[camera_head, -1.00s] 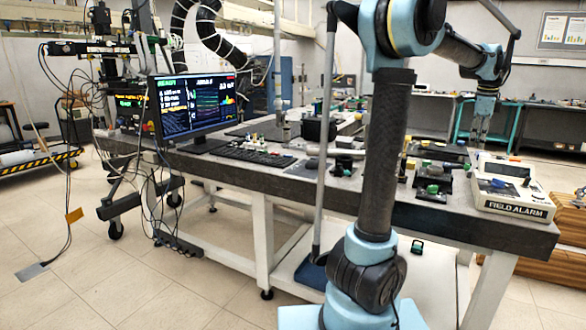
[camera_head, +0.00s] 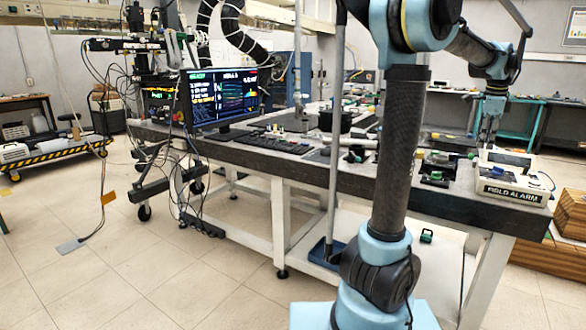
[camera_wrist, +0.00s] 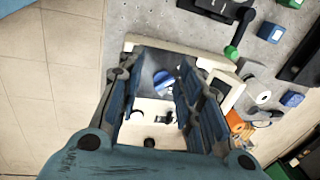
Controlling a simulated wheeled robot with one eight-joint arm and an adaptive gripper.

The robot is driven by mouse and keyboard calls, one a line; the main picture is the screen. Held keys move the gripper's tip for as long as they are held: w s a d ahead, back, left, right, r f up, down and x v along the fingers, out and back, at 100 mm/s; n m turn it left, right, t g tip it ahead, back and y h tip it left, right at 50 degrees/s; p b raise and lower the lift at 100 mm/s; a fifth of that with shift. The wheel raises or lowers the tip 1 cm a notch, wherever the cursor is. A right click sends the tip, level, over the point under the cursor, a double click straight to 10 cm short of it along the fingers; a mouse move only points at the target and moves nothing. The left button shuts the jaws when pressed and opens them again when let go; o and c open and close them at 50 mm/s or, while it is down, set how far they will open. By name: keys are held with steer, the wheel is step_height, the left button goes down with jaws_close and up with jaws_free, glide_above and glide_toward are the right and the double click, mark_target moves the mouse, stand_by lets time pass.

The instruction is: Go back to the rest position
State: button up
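My gripper (camera_head: 487,124) hangs pointing down at the right in the head view, near the FIELD ALARM box (camera_head: 513,184) on the table's right end. In the wrist view my gripper (camera_wrist: 160,78) is open, with its two fingers apart and nothing held between them. The pale box (camera_wrist: 150,134) with a blue knob (camera_wrist: 163,80) and dark knobs shows below and between the fingers. I see a gap to the box, but its exact height is unclear.
The dark-topped table (camera_head: 262,163) carries a monitor (camera_head: 222,98), a keyboard (camera_head: 273,141) and several small parts. A cart (camera_head: 57,148) with striped edging stands at the left. Wooden crates (camera_head: 541,266) are at the right.

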steer(key=s+a+f+n, duration=0.15)
steer(key=a+n, duration=0.25)
steer(key=a, duration=0.6)
steer(key=s+a+f+n, duration=0.1)
steer(key=a+f+n, duration=0.2)
steer(key=a, duration=0.6)
steer(key=s+a+f+n, duration=0.2)
steer(key=a+f+n, duration=0.15)
steer(key=a, duration=0.65)
steer(key=s+a+f+n+y, duration=0.1)
steer(key=s+a+f+n, duration=1.2)
steer(key=s+a+f, duration=0.2)
step_height(320, 180, down, 2)
steer(key=shift+s+a+f+n, duration=0.25)
steer(key=shift+a+n, duration=0.1)
steer(key=shift+a, duration=0.4)
steer(key=shift+w+d+f, duration=0.1)
steer(key=shift+w+f, duration=0.05)
steer(key=shift+w, duration=0.3)
